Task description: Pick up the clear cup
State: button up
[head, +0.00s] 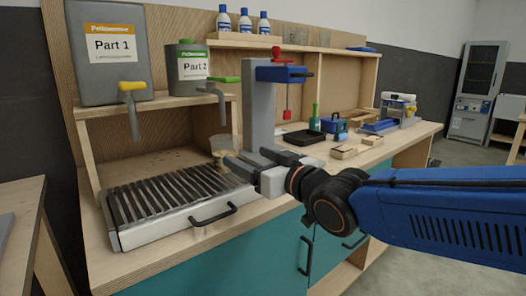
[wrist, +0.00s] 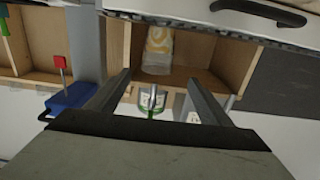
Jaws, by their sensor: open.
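The clear cup (head: 221,146) is see-through with a yellowish pattern. In the head view it stands at the right end of the slatted metal rack (head: 172,190), partly hidden by my gripper (head: 236,160). In the wrist view, which looks upside down, the cup (wrist: 158,48) shows past the fingertips, roughly in line with the gap between them. My gripper (wrist: 160,78) is open, with nothing between its fingers. In the head view its fingers point left, close to the cup; I cannot tell whether they touch it.
A grey press stand (head: 259,110) with a blue head rises just behind my gripper. A black tray (head: 304,137) lies farther right on the bench.

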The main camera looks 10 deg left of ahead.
send_near(218, 137)
jog(key=x, duration=0.4)
jog(key=shift+a+f, duration=0.35)
jog(key=shift+a, duration=0.1)
jog(key=shift+w+r+x, duration=0.1)
jog(key=shift+r+x, duration=0.1)
jog(key=shift+x, duration=1.2)
jog(key=shift+w+r+x, duration=0.1)
jog(key=shift+r+x, duration=0.1)
jog(key=shift+x, duration=1.25)
jog(key=shift+d, duration=0.2)
jog(key=c, duration=0.9)
